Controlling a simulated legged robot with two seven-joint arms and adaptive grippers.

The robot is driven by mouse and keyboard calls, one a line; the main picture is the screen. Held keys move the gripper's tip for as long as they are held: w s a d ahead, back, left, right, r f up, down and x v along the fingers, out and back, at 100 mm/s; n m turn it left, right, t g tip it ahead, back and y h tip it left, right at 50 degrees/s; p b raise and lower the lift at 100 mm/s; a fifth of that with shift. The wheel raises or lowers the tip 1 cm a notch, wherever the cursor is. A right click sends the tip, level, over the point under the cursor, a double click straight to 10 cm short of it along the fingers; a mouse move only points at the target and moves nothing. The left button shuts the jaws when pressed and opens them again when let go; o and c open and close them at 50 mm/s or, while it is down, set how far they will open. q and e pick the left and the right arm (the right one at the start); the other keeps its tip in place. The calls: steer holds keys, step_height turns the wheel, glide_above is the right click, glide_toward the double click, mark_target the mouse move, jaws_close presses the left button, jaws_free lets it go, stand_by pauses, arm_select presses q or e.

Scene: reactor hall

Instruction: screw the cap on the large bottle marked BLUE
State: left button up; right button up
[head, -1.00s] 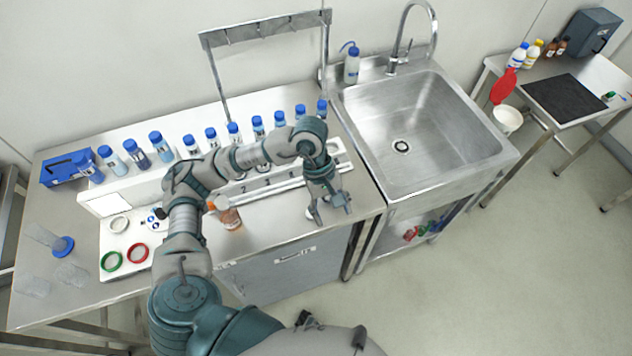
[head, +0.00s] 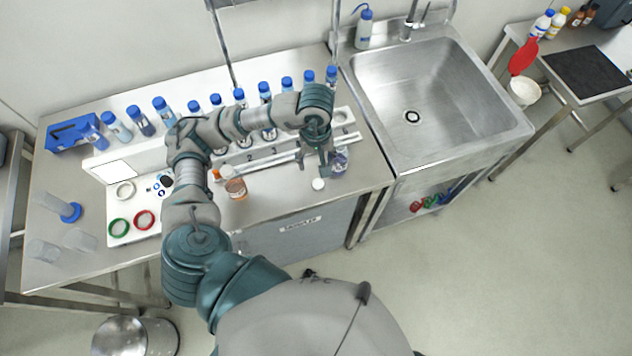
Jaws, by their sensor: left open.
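A clear bottle with bluish contents (head: 340,161) stands near the right end of the bench, just right of my left gripper; its marking is too small to read. A small white round cap (head: 318,184) lies on the bench in front of the gripper, apart from that bottle. My left gripper (head: 315,168) is open, pointing down above the bench, with nothing seen between its fingers. Another clear bottle with an orange-brown label or contents (head: 236,188) stands left of it, partly beside my arm. My right gripper is not in view.
Several blue-capped bottles (head: 141,121) line the back shelf. A numbered rack (head: 262,164) lies behind the gripper. A white tray with green and red rings (head: 119,227) is at the left. The sink (head: 412,117) adjoins at the right.

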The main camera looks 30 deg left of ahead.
arm_select(q)
glide_above(317, 183)
steer(key=f, duration=0.5)
steer(key=shift+d+f, duration=0.3)
steer(key=shift+f, duration=0.05)
steer(key=shift+d+f, duration=0.15)
steer(key=shift+f, duration=0.05)
steer(key=shift+a+f, duration=0.1)
steer(key=shift+a, duration=0.2)
steer(key=shift+a+f+p, duration=0.1)
steer(key=shift+f+p, duration=0.2)
steer(key=shift+f, duration=0.1)
step_height(317, 183, down, 4)
steer(key=shift+r+p, duration=0.15)
steer(key=shift+p, duration=0.15)
steer(key=shift+f, duration=0.25)
steer(key=shift+d, duration=0.2)
steer(key=shift+a+f, duration=0.1)
steer(key=shift+a, duration=0.1)
steer(key=c, duration=0.8)
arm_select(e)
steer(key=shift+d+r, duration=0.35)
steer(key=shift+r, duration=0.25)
